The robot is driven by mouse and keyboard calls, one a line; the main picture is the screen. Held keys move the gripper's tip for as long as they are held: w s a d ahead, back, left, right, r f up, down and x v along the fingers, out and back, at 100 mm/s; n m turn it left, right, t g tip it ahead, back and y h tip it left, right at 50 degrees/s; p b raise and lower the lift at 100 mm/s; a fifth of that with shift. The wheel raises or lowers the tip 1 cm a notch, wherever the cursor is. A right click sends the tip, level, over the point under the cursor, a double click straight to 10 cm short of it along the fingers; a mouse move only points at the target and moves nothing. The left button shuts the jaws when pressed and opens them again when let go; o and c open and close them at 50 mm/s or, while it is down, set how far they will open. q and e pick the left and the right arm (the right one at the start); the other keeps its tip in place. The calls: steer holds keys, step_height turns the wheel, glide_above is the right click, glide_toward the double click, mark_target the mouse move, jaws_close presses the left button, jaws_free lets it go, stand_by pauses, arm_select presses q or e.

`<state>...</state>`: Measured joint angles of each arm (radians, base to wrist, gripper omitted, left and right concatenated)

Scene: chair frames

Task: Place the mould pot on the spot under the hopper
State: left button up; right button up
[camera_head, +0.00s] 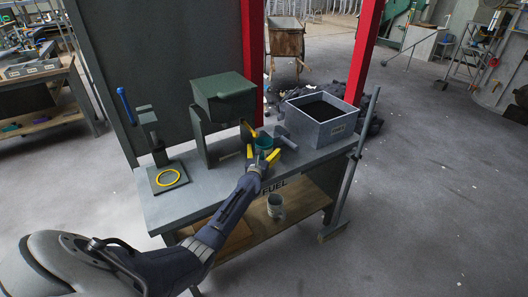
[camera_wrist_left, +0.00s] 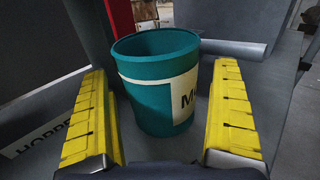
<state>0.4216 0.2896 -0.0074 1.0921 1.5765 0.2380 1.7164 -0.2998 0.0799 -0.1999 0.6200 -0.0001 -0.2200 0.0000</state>
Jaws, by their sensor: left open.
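The mould pot is a teal open-topped pot (camera_head: 265,142) with a pale label, standing upright on the grey bench. It fills the middle of the left wrist view (camera_wrist_left: 155,85). My left gripper (camera_head: 262,154) is open, its yellow fingers on either side of the pot; I see no grip on it. The fingers also frame the pot in the left wrist view (camera_wrist_left: 164,120). The hopper (camera_head: 224,96) is a dark green box on a stand, just left of and behind the pot. The spot under it is not clearly visible. My right gripper is not in view.
A grey open bin (camera_head: 322,137) with dark contents stands at the bench's right. A grey cylinder (camera_head: 286,138) lies between it and the pot. A blue-handled press (camera_head: 152,140) with a yellow ring (camera_head: 168,178) is at the left. A can (camera_head: 275,206) stands on the lower shelf.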

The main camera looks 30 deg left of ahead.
arm_select(q)
steer(key=shift+c, duration=0.4)
steer(key=c, duration=1.5)
steer(key=shift+o, duration=0.2)
steer(key=shift+r, duration=0.2)
